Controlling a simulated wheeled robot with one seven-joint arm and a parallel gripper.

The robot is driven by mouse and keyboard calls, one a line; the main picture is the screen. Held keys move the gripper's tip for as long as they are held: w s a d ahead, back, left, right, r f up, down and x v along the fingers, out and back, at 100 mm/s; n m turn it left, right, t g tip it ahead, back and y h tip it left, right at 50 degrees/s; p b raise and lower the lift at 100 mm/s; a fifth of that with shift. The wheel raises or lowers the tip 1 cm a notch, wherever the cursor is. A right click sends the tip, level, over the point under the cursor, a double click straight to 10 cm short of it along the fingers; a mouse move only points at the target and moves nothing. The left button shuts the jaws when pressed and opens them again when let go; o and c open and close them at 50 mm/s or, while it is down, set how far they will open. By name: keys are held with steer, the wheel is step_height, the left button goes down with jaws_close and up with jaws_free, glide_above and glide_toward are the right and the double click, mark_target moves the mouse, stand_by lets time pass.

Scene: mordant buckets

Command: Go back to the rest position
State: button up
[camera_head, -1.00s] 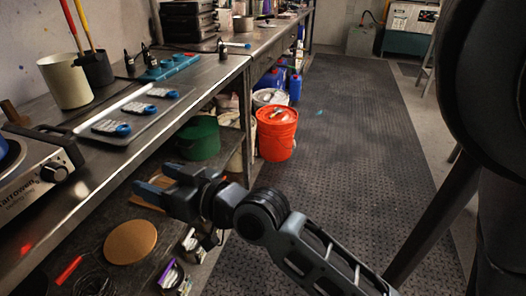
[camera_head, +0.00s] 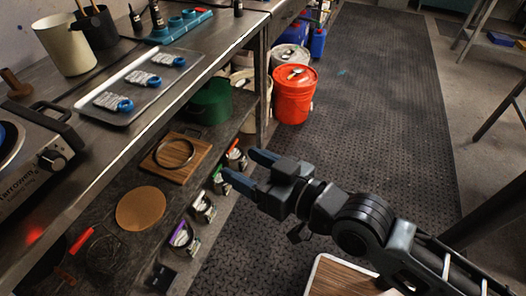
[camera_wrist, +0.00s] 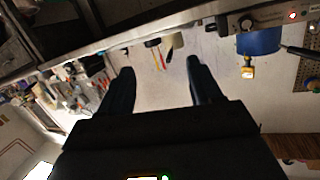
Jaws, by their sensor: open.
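My gripper (camera_head: 245,170) is open and empty in the head view. It is in the air in front of the workbench (camera_head: 165,112), near the edge of its lower shelf, with the fingers pointing left. In the wrist view my gripper (camera_wrist: 160,75) shows two dark fingers spread apart with nothing between them. That view is tilted and shows the bench edge, a wall and a blue pot (camera_wrist: 258,40).
An orange bucket (camera_head: 293,95) and a whitish bucket (camera_head: 289,57) stand on the floor behind my gripper. A green bucket (camera_head: 210,103) and a wooden board (camera_head: 174,157) are on the lower shelf. A tray (camera_head: 132,88) lies on the bench. The dark floor mat (camera_head: 385,110) is clear.

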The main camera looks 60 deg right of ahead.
steer(key=shift+s+d, duration=0.1)
steer(key=shift+s, duration=0.1)
stand_by(0.3)
steer(key=s+a+n+y, duration=0.1)
steer(key=s+a, duration=0.3)
steer(key=s, duration=0.4)
steer(key=s+a+n+g+y, duration=0.1)
steer(key=s+a+n+y, duration=0.1)
steer(key=s, duration=0.6)
steer(key=shift+a+n+y, duration=0.3)
steer(key=shift+a+n, duration=0.2)
steer(key=shift+a, duration=0.35)
